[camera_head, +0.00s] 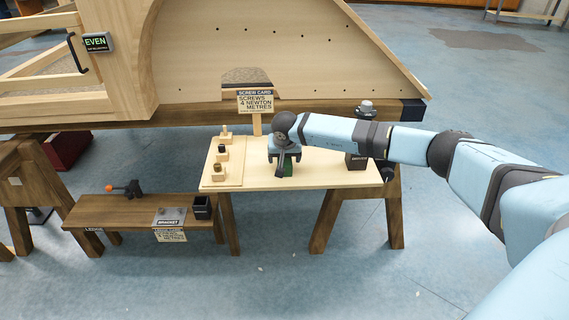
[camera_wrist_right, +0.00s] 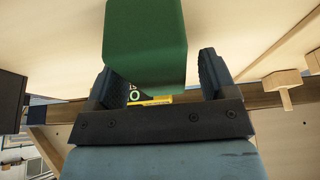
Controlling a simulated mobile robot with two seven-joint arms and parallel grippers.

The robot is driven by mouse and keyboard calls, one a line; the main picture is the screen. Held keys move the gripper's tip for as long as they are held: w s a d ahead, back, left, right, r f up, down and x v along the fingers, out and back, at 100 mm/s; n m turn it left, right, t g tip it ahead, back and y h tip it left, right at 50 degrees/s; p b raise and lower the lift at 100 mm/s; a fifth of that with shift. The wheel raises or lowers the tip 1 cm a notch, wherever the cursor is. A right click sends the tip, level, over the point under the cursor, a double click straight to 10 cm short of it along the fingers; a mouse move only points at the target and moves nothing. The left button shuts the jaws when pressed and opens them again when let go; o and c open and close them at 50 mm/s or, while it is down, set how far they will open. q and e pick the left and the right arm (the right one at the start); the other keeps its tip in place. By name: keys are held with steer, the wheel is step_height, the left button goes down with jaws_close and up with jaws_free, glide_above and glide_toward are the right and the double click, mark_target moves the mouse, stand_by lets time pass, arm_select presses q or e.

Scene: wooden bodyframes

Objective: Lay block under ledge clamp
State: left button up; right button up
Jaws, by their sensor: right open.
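A green block (camera_head: 288,171) stands on the light tabletop (camera_head: 325,172), partly hidden by my right gripper (camera_head: 284,163). In the right wrist view the green block (camera_wrist_right: 145,45) is large and lies between the two fingers of the right gripper (camera_wrist_right: 161,82). The fingers are spread, with a gap visible on the right side; contact on the left cannot be told. The clamp (camera_head: 128,188), dark with an orange knob, sits on the low wooden bench marked LEDGE (camera_head: 95,212), at the left. My left gripper is out of view.
A board with several small wooden pieces (camera_head: 221,172) is at the table's left end. A dark box (camera_head: 356,161) is at its right. A screw card (camera_head: 256,101) stands behind. On the ledge are a bracket plate (camera_head: 169,217) and a black bin (camera_head: 202,207).

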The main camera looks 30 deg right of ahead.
steer(key=shift+f, duration=0.25)
stand_by(0.4)
steer(key=shift+c, duration=0.4)
steer(key=c, duration=1.1)
steer(key=shift+o, duration=0.2)
